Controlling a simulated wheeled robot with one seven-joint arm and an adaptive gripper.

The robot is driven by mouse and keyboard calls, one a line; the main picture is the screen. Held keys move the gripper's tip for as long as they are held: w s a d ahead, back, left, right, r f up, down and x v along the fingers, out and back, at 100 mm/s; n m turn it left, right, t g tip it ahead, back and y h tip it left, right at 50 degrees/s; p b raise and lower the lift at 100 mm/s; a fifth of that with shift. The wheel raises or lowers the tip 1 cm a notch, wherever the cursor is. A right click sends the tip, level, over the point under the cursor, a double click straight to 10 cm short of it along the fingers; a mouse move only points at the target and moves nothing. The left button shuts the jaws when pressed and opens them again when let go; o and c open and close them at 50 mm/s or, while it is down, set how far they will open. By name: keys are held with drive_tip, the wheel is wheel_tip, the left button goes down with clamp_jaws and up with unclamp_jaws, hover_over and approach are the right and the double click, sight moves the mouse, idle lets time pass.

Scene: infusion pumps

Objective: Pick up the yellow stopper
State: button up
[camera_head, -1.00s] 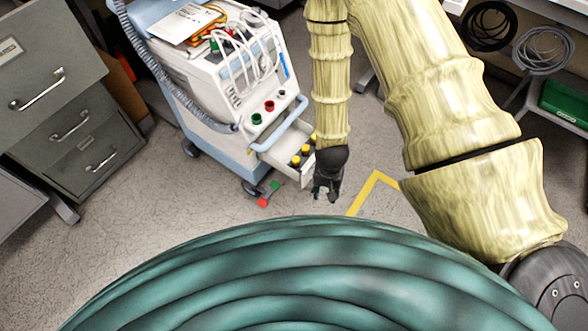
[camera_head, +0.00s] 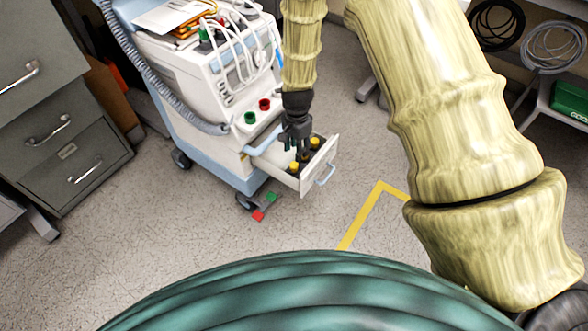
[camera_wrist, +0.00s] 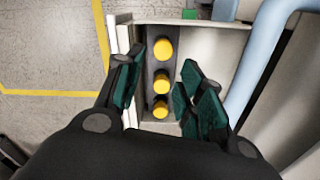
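Three yellow stoppers show in the wrist view, in a row in the open drawer: a far one (camera_wrist: 162,49), a middle one (camera_wrist: 161,80) and a near one (camera_wrist: 160,107). In the head view, one yellow stopper (camera_head: 294,167) shows left of my gripper's lower end and another (camera_head: 314,141) to its right; my gripper partly hides the drawer between them. My gripper (camera_head: 294,147) points down over the drawer (camera_head: 321,170). In the wrist view its dark green fingers are spread on both sides of the row, with nothing held. I cannot tell their exact height above the stoppers.
The drawer belongs to a white and blue cart (camera_head: 200,90) with a green stopper (camera_head: 250,118) and a red stopper (camera_head: 265,104) on its ledge. A red and green item (camera_head: 264,207) lies by the cart's wheel. The grey cabinet (camera_head: 60,130) stands left; the floor in front is clear.

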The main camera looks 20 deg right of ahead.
sight(295, 164)
wheel_tip(295, 164, down, 9)
drive_tip(key=shift+w+a+r+b, duration=0.1)
drive_tip(key=shift+a+r+b, duration=0.1)
drive_tip(key=shift+b, duration=0.85)
drive_tip(key=c, duration=0.5)
